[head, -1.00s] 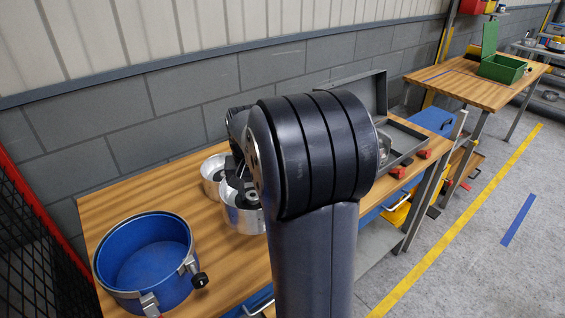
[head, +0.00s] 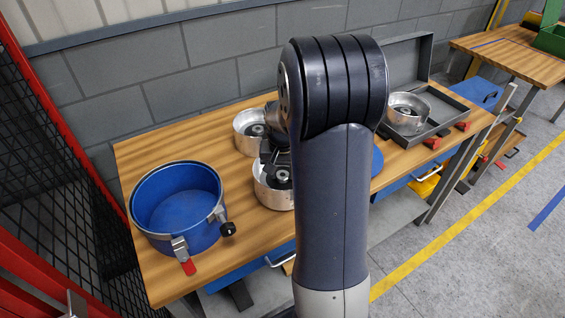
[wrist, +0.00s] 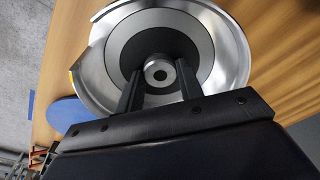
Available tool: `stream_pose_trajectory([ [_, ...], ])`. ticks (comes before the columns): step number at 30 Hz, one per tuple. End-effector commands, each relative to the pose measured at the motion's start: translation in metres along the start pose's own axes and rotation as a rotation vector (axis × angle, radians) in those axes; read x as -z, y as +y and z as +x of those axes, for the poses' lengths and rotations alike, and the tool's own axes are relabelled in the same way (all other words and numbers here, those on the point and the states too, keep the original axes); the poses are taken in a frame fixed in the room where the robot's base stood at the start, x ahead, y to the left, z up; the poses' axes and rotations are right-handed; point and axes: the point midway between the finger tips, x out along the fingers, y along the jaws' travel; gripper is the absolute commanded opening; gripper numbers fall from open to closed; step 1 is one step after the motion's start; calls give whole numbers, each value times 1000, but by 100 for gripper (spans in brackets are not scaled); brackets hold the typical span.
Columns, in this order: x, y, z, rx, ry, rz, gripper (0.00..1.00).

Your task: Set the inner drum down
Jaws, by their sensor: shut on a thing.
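The inner drum (wrist: 228,62), a shiny metal drum with a dark inner ring and a central hub, fills much of the wrist view. My gripper (wrist: 158,84) is shut on its hub, with one dark finger on each side. In the head view the held drum (head: 268,193) is low over or on the wooden bench, partly hidden by my gripper (head: 278,172) and arm. I cannot tell whether its underside touches the wood. A similar metal drum (head: 246,143) stands just behind it.
A blue round tub (head: 165,228) with clamps stands at the bench's left. A blue disc (head: 377,160) lies right of my arm, also in the wrist view (wrist: 72,112). An open grey case (head: 436,128) holds another metal drum (head: 408,108). Bare wood (head: 160,150) shows at the back left.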

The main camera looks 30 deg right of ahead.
Motion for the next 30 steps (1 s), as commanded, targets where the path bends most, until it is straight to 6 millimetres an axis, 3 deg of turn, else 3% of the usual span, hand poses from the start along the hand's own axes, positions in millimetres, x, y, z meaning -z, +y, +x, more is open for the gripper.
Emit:
stream_pose_trajectory([
  [14,1,0,5,2,8,0,0],
  [15,-1,0,8,0,1,0,37],
  [23,-1,0,7,0,1,0,57],
  [30,-1,0,6,0,1,0,57],
])
